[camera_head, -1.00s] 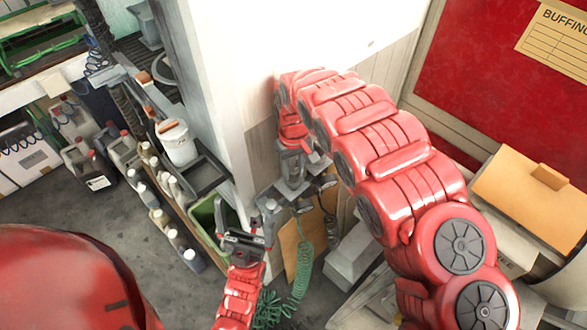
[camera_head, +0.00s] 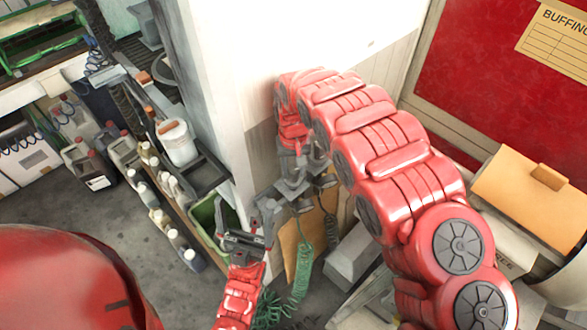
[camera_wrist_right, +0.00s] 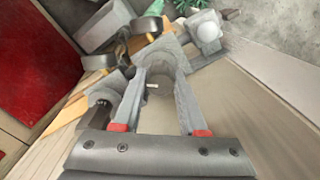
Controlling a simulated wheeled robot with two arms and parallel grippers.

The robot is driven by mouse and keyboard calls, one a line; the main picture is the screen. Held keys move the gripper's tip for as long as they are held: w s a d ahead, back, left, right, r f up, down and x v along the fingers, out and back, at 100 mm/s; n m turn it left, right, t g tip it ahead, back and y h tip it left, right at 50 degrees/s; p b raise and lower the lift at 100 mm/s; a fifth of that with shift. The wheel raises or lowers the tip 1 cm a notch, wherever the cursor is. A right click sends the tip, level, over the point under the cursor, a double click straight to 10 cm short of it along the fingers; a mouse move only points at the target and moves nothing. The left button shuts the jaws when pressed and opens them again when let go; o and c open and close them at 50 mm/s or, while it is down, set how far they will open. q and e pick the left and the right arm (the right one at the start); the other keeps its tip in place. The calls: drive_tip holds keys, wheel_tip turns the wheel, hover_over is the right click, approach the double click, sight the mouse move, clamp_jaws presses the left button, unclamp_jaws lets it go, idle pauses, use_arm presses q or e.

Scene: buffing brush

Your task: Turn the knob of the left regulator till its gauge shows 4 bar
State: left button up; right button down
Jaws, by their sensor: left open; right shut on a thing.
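My right gripper (camera_head: 293,172) reaches down to the regulator assembly at the foot of the white wall corner. In the right wrist view its fingers (camera_wrist_right: 158,92) are closed around a grey rounded knob (camera_wrist_right: 163,62). Two dark round gauges (camera_wrist_right: 100,61) (camera_wrist_right: 147,25) show edge-on beside it, and their dials cannot be read. In the head view the gauges (camera_head: 303,206) (camera_head: 326,181) are small and their faces are also unreadable. I cannot tell from these views which regulator the knob belongs to. My left gripper (camera_head: 245,238) is open and empty, left of and below the regulators.
A coiled green hose (camera_head: 301,275) hangs below the regulators, by a brown board (camera_head: 290,250). A cardboard box (camera_head: 530,195) is at right, below the red board (camera_head: 490,80).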

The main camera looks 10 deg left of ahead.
sight(294, 169)
drive_tip(key=shift+c, duration=2.2)
unclamp_jaws()
drive_tip(key=shift+r, duration=0.1)
wheel_tip(294, 169, up, 9)
drive_tip(key=p, duration=0.6)
drive_tip(key=shift+w+d, duration=0.1)
wheel_tip(294, 169, up, 8)
drive_tip(key=b, duration=0.1)
drive_tip(key=shift+r, duration=0.1)
